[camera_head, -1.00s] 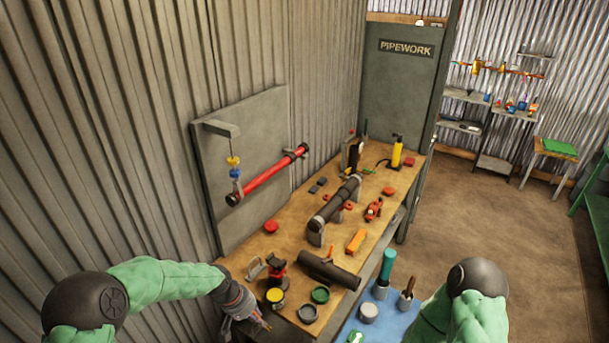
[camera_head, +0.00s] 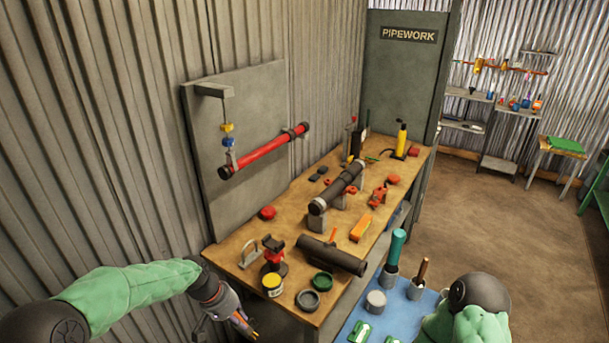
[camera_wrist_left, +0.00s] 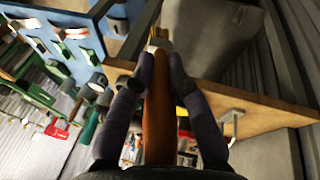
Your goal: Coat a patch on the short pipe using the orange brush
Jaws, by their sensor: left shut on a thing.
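My left gripper (camera_head: 243,323) is shut on the orange brush. In the left wrist view the brush's orange handle (camera_wrist_left: 159,115) runs between the two dark fingers, with pale bristles (camera_wrist_left: 158,38) past the fingertips. In the head view this gripper hangs beside the front left edge of the bench, apart from the pipes. The short pipe (camera_head: 331,256), dark and thick, lies near the bench's front end, to the right of the gripper and apart from it. A small yellow-topped tin (camera_head: 272,285) stands left of it. My right gripper is out of view.
The wooden bench (camera_head: 235,258) also holds a longer dark pipe (camera_head: 337,190) on supports, a green-rimmed pot (camera_head: 321,283), a dark ring (camera_head: 308,300) and a red-topped tool (camera_head: 273,250). A red pipe (camera_head: 265,154) is on the wall panel. A blue surface (camera_head: 383,328) holds several items.

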